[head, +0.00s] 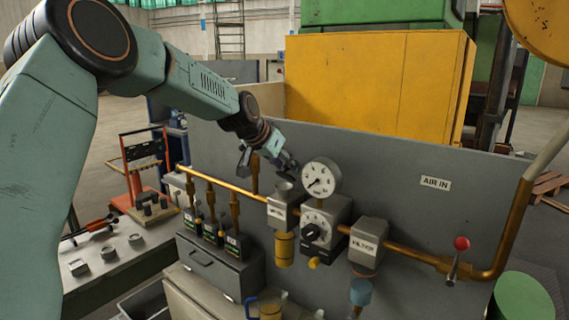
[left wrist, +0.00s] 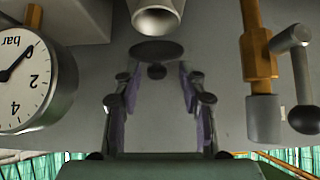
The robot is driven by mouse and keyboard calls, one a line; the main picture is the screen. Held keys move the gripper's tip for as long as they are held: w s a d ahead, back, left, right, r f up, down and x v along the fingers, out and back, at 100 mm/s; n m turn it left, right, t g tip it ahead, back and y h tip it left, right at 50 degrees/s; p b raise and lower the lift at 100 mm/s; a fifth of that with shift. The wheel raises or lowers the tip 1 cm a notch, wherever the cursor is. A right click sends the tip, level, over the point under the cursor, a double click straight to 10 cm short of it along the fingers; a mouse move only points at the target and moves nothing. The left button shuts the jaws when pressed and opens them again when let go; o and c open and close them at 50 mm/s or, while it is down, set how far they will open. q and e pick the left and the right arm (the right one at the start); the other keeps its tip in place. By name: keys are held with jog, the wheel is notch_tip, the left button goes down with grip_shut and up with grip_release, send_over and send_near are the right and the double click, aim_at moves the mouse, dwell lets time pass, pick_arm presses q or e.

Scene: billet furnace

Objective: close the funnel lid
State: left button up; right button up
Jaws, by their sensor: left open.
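The funnel (head: 284,186) is a small grey cup on top of the lubricator block on the brass air line. In the left wrist view the funnel (left wrist: 157,18) shows at the top edge. The lid (left wrist: 157,50) is a dark disc with a small knob, next to the funnel's mouth and not covering it. In the head view I cannot clearly make out the lid by my gripper. My left gripper (head: 270,160) is just above the funnel, open and empty. In the left wrist view its fingers (left wrist: 159,88) are spread, with the lid beyond their tips. My right gripper is not in view.
A pressure gauge (head: 321,177) stands close to the right of the funnel. The brass pipe (head: 400,251) runs along the grey panel (head: 400,180) to a red-knobbed lever (head: 461,245). A valve handle (left wrist: 301,75) shows in the left wrist view. Brass uprights (head: 235,205) stand left of the funnel.

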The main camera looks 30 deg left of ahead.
aim_at(285, 177)
pick_arm(q)
jog(key=shift+s+d, duration=0.15)
jog(key=shift+r, duration=0.15)
jog(key=shift+c, duration=0.8)
grip_shut()
jog(key=b, duration=0.2)
jog(key=shift+s+f+t+b, duration=0.1)
jog(key=shift+f+t+b, duration=0.2)
jog(key=shift+f+t, duration=0.1)
jog(key=s+f+t+b, duration=0.1)
jog(key=t+b, duration=0.1)
jog(key=b, duration=1.1)
jog(key=s+f+t+b, duration=0.1)
jog(key=t+b, duration=0.2)
jog(key=b, duration=1)
jog(key=s+f+t+b, duration=0.1)
jog(key=t+b, duration=0.1)
jog(key=b, duration=1.2)
jog(key=shift+f+t+h, duration=0.15)
jog(key=shift+t+h, duration=0.15)
jog(key=shift+h, duration=0.1)
jog(key=shift+b, duration=1.15)
